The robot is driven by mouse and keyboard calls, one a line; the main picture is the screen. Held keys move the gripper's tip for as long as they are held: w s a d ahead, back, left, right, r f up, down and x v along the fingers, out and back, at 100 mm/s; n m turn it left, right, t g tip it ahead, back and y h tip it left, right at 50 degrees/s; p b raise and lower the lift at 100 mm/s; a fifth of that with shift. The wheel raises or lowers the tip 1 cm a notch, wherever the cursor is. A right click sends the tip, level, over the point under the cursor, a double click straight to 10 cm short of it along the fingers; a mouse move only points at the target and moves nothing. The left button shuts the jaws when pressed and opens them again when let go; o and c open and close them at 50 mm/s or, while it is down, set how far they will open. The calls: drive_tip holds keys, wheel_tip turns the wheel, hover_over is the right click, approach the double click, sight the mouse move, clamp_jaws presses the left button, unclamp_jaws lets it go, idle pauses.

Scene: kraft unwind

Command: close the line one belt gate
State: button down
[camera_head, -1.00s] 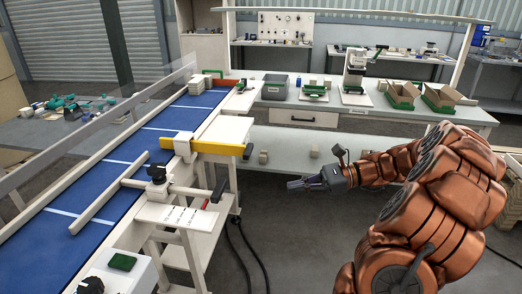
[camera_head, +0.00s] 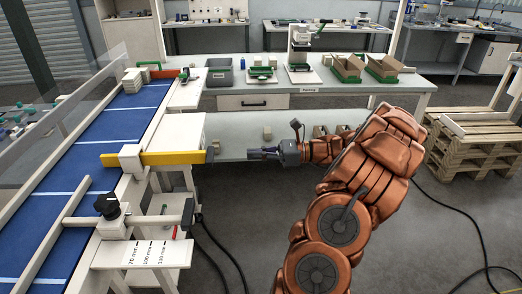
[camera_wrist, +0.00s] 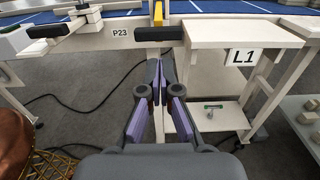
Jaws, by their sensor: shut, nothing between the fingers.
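The yellow gate bar (camera_head: 172,158) is fixed at a white block (camera_head: 130,160) on the belt's right edge. It points right, away from the blue belt (camera_head: 85,165), over the side frame, and ends in a black handle (camera_head: 210,153). In the wrist view the yellow bar (camera_wrist: 158,14) is seen end-on, with its dark handle (camera_wrist: 158,33) above and beyond my fingertips. My gripper (camera_head: 255,153) is shut and empty, pointing left toward the handle with a gap between. Its purple-padded fingers also show in the wrist view (camera_wrist: 161,78).
An L1 sign (camera_wrist: 243,56) hangs beside the gate. A guide rail with a black knob (camera_head: 108,205) lies over the near belt, above a white marked plate (camera_head: 150,254). A workbench (camera_head: 300,88) stands behind my arm. Black cables cross the floor. Pallets (camera_head: 480,145) stand right.

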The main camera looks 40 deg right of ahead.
drive_tip(key=p+x, duration=0.2)
drive_tip(key=x, duration=0.7)
drive_tip(key=shift+w+a, duration=0.1)
drive_tip(key=shift+a, duration=0.05)
